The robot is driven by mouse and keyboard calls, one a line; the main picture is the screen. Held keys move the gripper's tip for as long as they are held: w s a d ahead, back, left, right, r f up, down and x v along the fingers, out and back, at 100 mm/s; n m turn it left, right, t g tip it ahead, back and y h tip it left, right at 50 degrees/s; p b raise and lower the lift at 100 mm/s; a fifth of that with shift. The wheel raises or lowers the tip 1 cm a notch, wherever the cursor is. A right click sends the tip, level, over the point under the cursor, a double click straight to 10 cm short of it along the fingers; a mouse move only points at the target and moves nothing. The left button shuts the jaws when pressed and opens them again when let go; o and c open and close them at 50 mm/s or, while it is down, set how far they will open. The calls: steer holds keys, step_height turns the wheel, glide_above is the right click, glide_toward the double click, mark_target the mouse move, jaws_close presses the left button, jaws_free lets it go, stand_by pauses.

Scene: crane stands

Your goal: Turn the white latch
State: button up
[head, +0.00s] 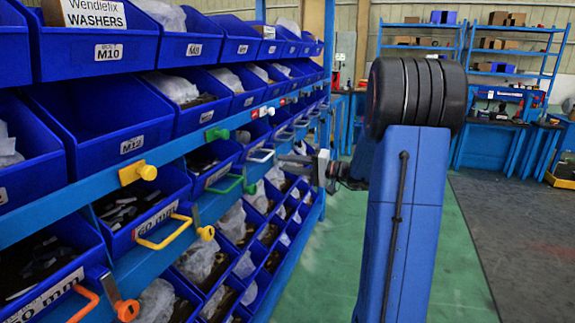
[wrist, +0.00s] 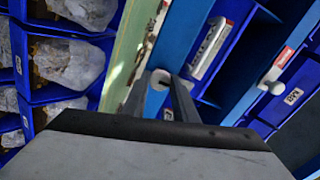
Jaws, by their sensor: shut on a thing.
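My gripper (wrist: 164,92) is shut on a white round knob (wrist: 160,77), which sits between its fingertips at the blue rack rail. The knob looks like the end of the white latch. A white bar (wrist: 210,48) lies to the upper right of the knob in the wrist view; I cannot tell if it joins the knob. In the head view my gripper (head: 290,161) reaches left to the rack rail, just right of a white latch handle (head: 261,156). The grasp is too small to make out there.
Yellow (head: 165,233) and green (head: 222,184) latches sit nearer along the rack. A white knob on a red-and-white plate (wrist: 276,83) stands right in the wrist view. Blue bins (head: 92,105) fill the rack. The green floor (head: 335,245) is open to its right.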

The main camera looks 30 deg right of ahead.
steer(key=o, duration=1)
steer(key=shift+o, duration=0.2)
steer(key=shift+s, duration=0.1)
steer(key=v, duration=1.7)
steer(key=shift+s+d+f, duration=0.1)
